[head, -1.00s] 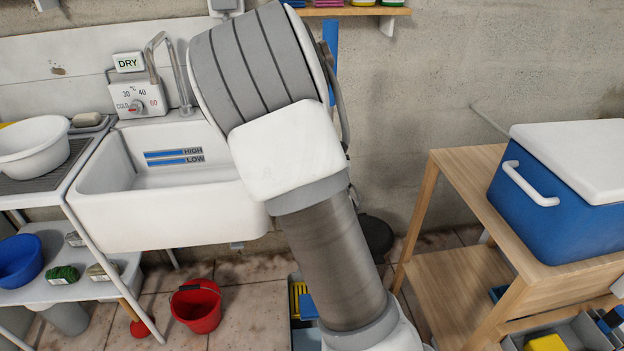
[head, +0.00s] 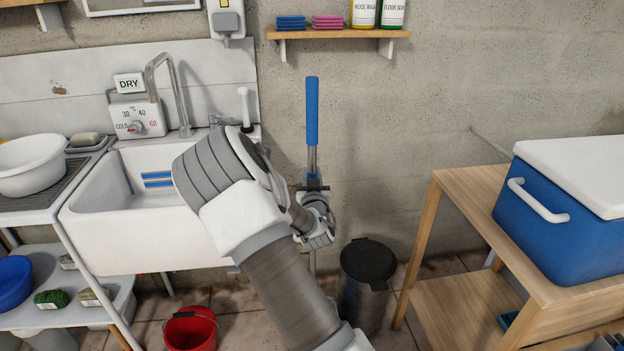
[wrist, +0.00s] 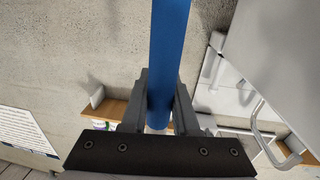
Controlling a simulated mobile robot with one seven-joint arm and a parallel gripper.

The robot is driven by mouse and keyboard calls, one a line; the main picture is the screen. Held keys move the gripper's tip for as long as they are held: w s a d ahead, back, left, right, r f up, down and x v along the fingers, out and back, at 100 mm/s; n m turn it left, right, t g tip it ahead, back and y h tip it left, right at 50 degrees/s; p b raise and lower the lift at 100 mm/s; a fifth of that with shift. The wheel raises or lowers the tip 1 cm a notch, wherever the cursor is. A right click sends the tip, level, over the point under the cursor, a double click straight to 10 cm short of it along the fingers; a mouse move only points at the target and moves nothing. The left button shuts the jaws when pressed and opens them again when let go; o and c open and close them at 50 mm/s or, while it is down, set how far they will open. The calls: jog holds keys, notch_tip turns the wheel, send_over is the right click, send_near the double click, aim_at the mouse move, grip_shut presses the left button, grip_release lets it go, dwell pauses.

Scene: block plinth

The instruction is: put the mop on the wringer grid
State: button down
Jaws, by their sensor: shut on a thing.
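The mop's blue handle (head: 312,112) stands upright right of the sink, with a grey pole below the blue part. In the wrist view the blue handle (wrist: 170,40) runs up between the two grey fingers of my gripper (wrist: 161,95). The mop's lower end is hidden behind my arm.
A white sink (head: 85,240) is at left, with a red bucket (head: 190,328) below it. A dark-lidded bin (head: 368,262) stands right of the mop. A wooden table (head: 450,195) with a blue cool box (head: 545,225) is at right. A wall shelf (head: 340,34) hangs above.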

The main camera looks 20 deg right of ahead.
jog(key=shift+f, duration=0.25)
jog(key=c, duration=0.7)
grip_release()
jog(key=shift+r, duration=0.1)
